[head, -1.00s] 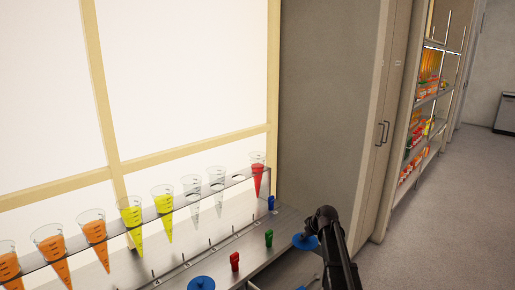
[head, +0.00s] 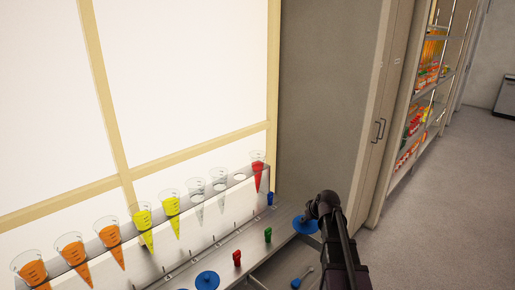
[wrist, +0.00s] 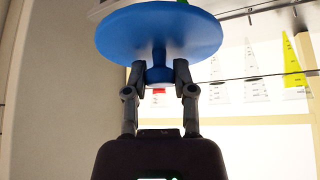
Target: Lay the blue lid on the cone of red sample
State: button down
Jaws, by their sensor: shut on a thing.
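A blue lid (wrist: 160,32), a round disc with a stem, is held by my gripper (wrist: 159,75), whose two fingers close on the stem. In the head view the held lid (head: 304,226) is right of the rack, its fingertips hidden by the lid and arm. The cone of red sample (head: 257,172) stands point down in the rack's far right end, under the window's edge. The lid is apart from the cone, to its right and lower in the picture. In the wrist view a bit of red between the fingers may be this cone; it is mostly hidden.
Another blue disc (head: 207,281) lies on the bench below. Red (head: 237,258), green (head: 268,235) and blue (head: 270,198) taps stand along the bench. A tall cabinet (head: 330,110) rises behind my arm.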

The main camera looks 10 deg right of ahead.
jog(key=w+a+r+p+v, duration=0.1)
jog(key=p+v, duration=0.6)
jog(key=v, duration=0.2)
jog(key=shift+a+m, duration=0.3)
jog(key=shift+a, duration=0.2)
jog(key=shift+r, duration=0.1)
